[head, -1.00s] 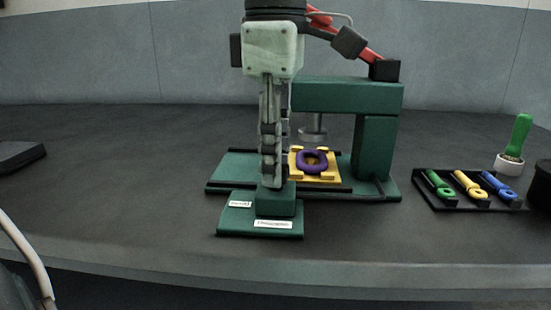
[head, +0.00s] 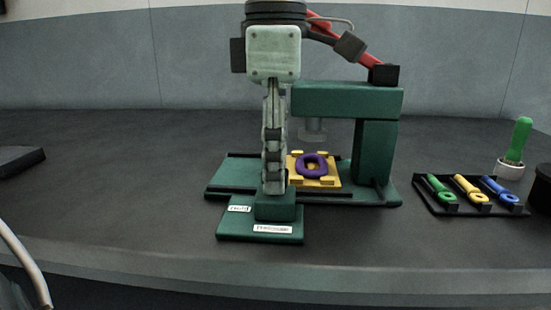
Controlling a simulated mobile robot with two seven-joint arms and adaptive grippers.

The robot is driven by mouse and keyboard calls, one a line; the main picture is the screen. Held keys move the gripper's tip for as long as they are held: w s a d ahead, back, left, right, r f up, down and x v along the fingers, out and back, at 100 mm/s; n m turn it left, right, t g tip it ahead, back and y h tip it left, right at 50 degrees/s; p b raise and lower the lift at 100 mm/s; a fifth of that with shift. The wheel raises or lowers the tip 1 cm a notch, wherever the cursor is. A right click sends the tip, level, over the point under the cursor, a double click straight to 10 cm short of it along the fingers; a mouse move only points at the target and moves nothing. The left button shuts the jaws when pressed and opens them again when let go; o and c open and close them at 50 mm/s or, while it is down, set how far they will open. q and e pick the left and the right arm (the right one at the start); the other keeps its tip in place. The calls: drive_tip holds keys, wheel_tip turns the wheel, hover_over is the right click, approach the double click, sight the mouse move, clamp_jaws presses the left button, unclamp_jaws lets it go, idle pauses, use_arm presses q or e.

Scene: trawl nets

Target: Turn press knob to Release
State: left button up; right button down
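The green press (head: 345,100) stands on the table, with its press head (head: 312,133) above a yellow plate (head: 325,184) that carries a purple ring (head: 312,166). At its front is a green control base (head: 232,225) with two white labels, too small to read surely. A green block (head: 275,209), apparently the press knob, sits on this base.
To the right, a black tray (head: 433,207) holds a green, a yellow and a blue tool. Behind it a green-handled brush (head: 520,140) stands in a white cup. A dark object (head: 18,158) lies at far left. The table left of the press is clear.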

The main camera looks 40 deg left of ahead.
use_arm(q)
drive_tip(key=shift+o, duration=0.4)
drive_tip(key=shift+r, duration=0.3)
wheel_tip(320, 180, up, 11)
drive_tip(key=shift+r, duration=0.2)
idle(0.4)
